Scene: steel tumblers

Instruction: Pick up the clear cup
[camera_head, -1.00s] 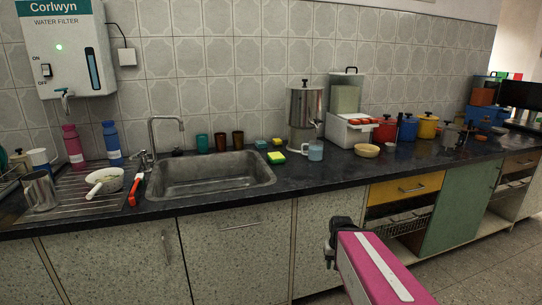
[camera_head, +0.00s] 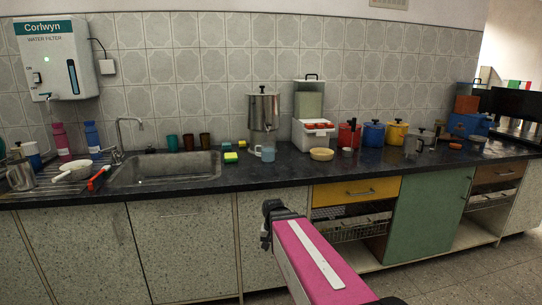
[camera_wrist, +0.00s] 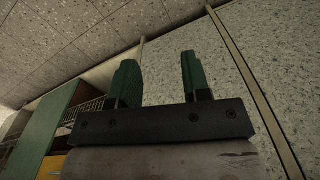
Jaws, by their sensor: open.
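A bluish see-through cup (camera_head: 267,153) with a handle stands on the dark counter, just in front of the steel dispenser (camera_head: 263,112). It is the cup that best fits the clear cup, though it is small in view. My gripper (camera_head: 268,216) is low in front of the counter, below the cup in the picture and well apart from it. In the wrist view my gripper (camera_wrist: 160,80) shows two green fingers spread apart with nothing between them. The wrist view shows cabinet fronts and floor, and no cup.
A wooden-coloured bowl (camera_head: 321,154) is right of the cup, and a yellow-green sponge (camera_head: 230,157) is left of it. The sink (camera_head: 165,170) lies further left. Coloured pots, including a red one (camera_head: 349,134), stand to the right. Cabinet fronts lie below the counter edge.

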